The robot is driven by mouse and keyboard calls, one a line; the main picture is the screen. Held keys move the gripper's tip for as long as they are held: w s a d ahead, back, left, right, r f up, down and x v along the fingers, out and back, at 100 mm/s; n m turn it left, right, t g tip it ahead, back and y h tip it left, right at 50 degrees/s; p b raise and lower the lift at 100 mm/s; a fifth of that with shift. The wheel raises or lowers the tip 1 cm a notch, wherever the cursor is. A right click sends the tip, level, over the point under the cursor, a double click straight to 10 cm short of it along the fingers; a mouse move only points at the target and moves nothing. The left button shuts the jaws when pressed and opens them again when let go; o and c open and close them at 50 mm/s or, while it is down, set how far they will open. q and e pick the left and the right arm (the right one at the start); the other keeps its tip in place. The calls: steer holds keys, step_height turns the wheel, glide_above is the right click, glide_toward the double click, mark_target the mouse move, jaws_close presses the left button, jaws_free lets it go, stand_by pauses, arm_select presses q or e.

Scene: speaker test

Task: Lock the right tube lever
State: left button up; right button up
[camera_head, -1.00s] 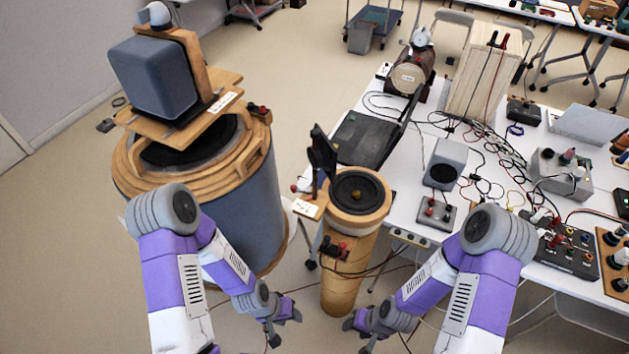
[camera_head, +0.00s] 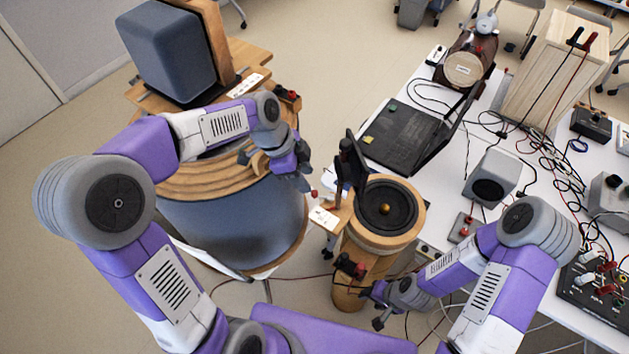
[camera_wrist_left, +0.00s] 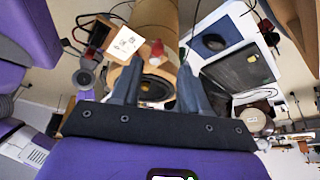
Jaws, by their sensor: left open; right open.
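The narrow wooden tube (camera_head: 350,292) stands upright with a black speaker cone (camera_head: 386,208) on top. A black upright part (camera_head: 351,165) rises at its left side, above a wooden plate with a white label (camera_head: 324,217). A small red knob (camera_head: 313,193) shows by that plate. My left gripper (camera_head: 306,178) is open and empty, just above and left of the red knob, apart from the tube. In the left wrist view, the cone (camera_wrist_left: 154,86) and red knob (camera_wrist_left: 157,47) show between and beyond its fingers. My right gripper (camera_head: 372,304) is low beside the tube; its open fingers are hard to make out.
A wide wooden-topped tube (camera_head: 235,225) with a grey box speaker (camera_head: 172,52) stands at left, beneath my left arm. The white table (camera_head: 470,140) at right holds a black laptop (camera_head: 405,135), a small speaker (camera_head: 491,178) and many cables. Cables also lie on the floor.

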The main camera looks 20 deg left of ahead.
mark_target(314, 192)
arm_select(q)
steer(key=shift+b+x, duration=0.4)
steer(key=shift+x, duration=2.4)
steer(key=shift+s, duration=0.2)
jaws_close()
